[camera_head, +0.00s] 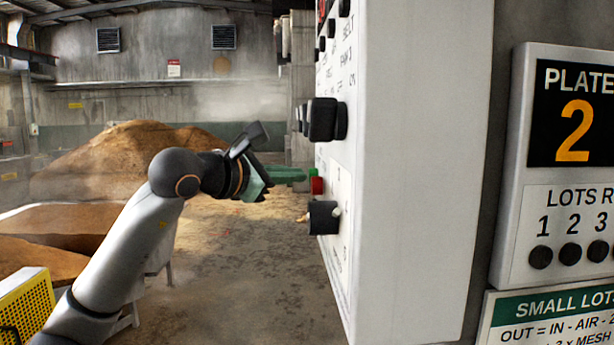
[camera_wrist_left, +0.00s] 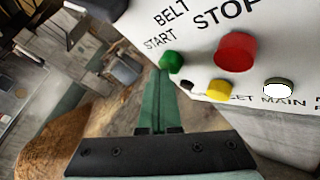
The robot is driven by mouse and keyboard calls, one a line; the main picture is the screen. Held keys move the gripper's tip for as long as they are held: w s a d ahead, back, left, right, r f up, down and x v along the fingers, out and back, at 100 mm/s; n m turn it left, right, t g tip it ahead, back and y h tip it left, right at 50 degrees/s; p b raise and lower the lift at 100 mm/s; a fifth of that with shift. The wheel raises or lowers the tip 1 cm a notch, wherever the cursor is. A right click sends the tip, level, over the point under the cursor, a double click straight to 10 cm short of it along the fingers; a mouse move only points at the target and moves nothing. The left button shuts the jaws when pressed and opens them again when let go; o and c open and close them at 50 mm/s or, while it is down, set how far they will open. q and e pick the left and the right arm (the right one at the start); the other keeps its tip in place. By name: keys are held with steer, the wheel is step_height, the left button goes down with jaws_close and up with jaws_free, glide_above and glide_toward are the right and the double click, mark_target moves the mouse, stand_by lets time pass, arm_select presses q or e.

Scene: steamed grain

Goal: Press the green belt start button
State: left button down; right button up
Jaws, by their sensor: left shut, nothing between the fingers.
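The green start button (camera_wrist_left: 172,62) sits on the white control panel (camera_wrist_left: 150,20) under the words "BELT START". In the head view, a small patch of the green button (camera_head: 312,173) shows at the panel's edge. My left gripper (camera_head: 301,175) has green fingers, shut and empty, pointing right at the panel. In the left wrist view, the fingertips (camera_wrist_left: 160,74) are close beside the green button, just to its lower left. I cannot tell whether they touch it. My right gripper is not in view.
A red stop button (camera_wrist_left: 235,52) is right of the green one, with a yellow button (camera_wrist_left: 216,88) below. In the head view, black knobs (camera_head: 322,119) stick out above and a black fitting (camera_head: 323,217) below. Brown grain heaps (camera_head: 130,150) lie behind.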

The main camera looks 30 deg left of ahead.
arm_select(q)
steer(key=shift+w+d, duration=0.1)
steer(key=shift+d, duration=0.1)
stand_by(0.3)
steer(key=shift+a, duration=0.1)
steer(key=shift+s+a, duration=0.5)
steer(key=shift+a, duration=0.2)
steer(key=s+a, duration=0.1)
steer(key=a+b, duration=0.1)
steer(key=a, duration=0.1)
steer(key=s+a+b, duration=0.1)
steer(key=shift+s+a, duration=0.15)
steer(key=shift+s, duration=0.15)
stand_by(0.8)
